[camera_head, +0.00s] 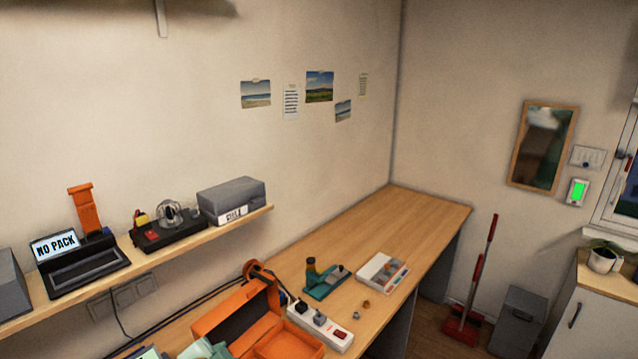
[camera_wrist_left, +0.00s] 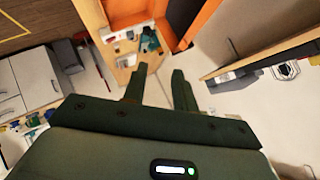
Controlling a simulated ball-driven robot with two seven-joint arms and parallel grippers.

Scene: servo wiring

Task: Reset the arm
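My left gripper (camera_wrist_left: 159,68) shows in the left wrist view, with its two dark fingers apart and nothing between them. It points out over the room, and the wooden desk shows far beyond the fingertips. Neither of my grippers is in the head view, and my right gripper shows in no view. A laptop (camera_head: 57,247) on the wall shelf reads "NO PACK". An orange upright device (camera_head: 84,208) stands behind it. A teal tool or fixture (camera_head: 326,281) and a light compartment tray (camera_head: 382,273) lie on the desk.
An open orange case (camera_head: 237,309) and a white power strip (camera_head: 320,326) are at the desk's front. The shelf (camera_head: 258,213) also holds a dark device (camera_head: 168,231) and a grey box (camera_head: 232,195). The desk's far end (camera_head: 420,205) is clear.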

